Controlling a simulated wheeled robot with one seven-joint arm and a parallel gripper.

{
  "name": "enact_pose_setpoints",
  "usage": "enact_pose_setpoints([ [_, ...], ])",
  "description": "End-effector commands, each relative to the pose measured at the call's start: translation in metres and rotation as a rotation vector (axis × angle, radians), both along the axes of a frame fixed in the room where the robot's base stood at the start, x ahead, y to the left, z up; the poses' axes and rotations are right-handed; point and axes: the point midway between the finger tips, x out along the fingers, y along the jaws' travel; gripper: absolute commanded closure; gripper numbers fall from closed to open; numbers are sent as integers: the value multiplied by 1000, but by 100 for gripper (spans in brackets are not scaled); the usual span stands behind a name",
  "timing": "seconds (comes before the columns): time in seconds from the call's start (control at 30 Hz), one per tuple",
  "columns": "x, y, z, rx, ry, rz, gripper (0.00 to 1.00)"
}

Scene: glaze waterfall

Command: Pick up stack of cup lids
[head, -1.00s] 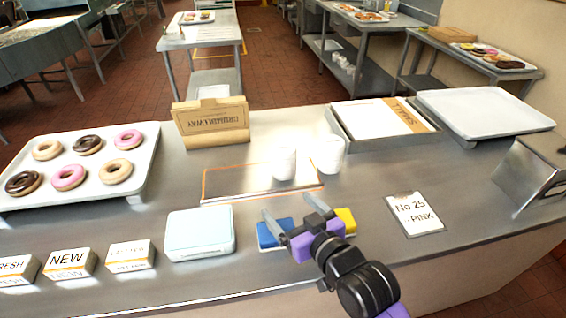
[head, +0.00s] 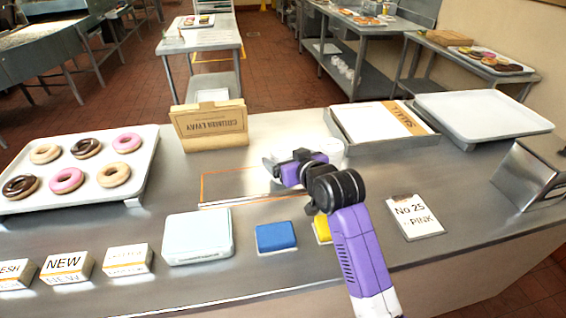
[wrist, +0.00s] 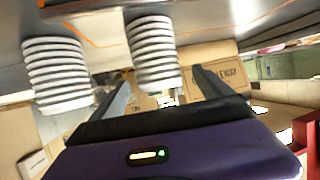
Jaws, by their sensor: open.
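Two white ribbed stacks of cup lids stand on the counter. In the wrist view, which looks upside down, one stack (wrist: 153,45) lies ahead between the finger lines of my gripper (wrist: 163,76). The other stack (wrist: 58,72) is outside the fingers, to the left. In the head view my gripper (head: 276,168) is at the orange-outlined area and covers the left stack. Part of the right stack (head: 331,148) shows behind my wrist. My gripper is open with nothing held. Contact with the near stack cannot be told.
A cardboard box (head: 210,125) and a shallow tray (head: 385,125) stand behind. A donut tray (head: 140,178) is at left and an empty white tray (head: 485,115) at right. A pale blue box (head: 198,237), blue block (head: 276,237) and yellow block (head: 322,229) are in front.

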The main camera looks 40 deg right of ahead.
Motion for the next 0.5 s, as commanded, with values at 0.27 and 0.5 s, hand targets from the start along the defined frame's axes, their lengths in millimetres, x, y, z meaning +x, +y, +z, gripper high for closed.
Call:
enact_pose_setpoints([
  [0.27, 25, -11, -11, 0, 0, 1, 11],
  [0.5, 25, -12, -12, 0, 0, 1, 11],
])
